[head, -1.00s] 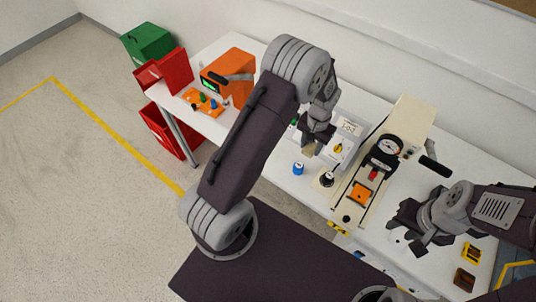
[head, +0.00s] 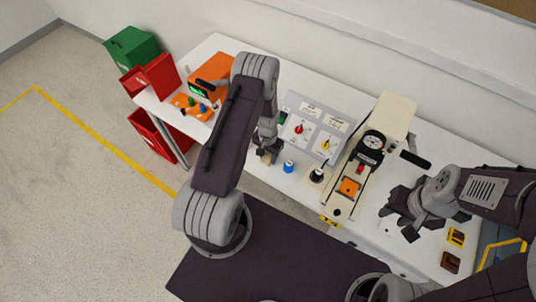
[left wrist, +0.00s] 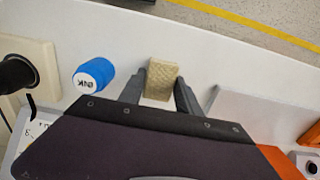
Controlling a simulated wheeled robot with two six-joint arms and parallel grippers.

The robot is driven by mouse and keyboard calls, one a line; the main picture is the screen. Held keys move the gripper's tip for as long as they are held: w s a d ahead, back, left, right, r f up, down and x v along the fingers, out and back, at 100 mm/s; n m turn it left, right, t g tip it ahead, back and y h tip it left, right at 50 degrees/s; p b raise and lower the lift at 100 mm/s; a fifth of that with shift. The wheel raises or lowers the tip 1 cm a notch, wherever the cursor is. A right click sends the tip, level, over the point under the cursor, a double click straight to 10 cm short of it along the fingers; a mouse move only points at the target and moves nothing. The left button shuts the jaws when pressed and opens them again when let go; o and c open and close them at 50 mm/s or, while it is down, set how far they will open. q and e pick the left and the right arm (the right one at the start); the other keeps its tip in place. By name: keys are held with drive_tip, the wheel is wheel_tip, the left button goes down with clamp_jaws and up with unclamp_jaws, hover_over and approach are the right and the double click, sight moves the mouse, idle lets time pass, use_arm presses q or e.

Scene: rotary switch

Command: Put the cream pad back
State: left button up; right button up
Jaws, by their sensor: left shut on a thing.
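The cream pad (left wrist: 161,80) is a small tan, rough-looking block. In the left wrist view it stands between the two dark fingers of my left gripper (left wrist: 160,88), which is shut on it. In the head view my left gripper (head: 267,155) is low at the table's front edge, left of a blue knob-like bottle (head: 288,167). I cannot tell whether the pad touches the table. My right gripper (head: 396,222) is empty over the right part of the table with its fingers apart.
A grey switch panel (head: 313,130) with red and yellow knobs stands behind the bottle. A cream press with a gauge (head: 372,141) is to its right. An orange device (head: 212,75) and red bins (head: 160,76) are at the left. The white table (head: 225,45) has some clear room.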

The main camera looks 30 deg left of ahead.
use_arm(q)
drive_tip(key=shift+d+f, duration=0.1)
drive_tip(key=o, duration=1.3)
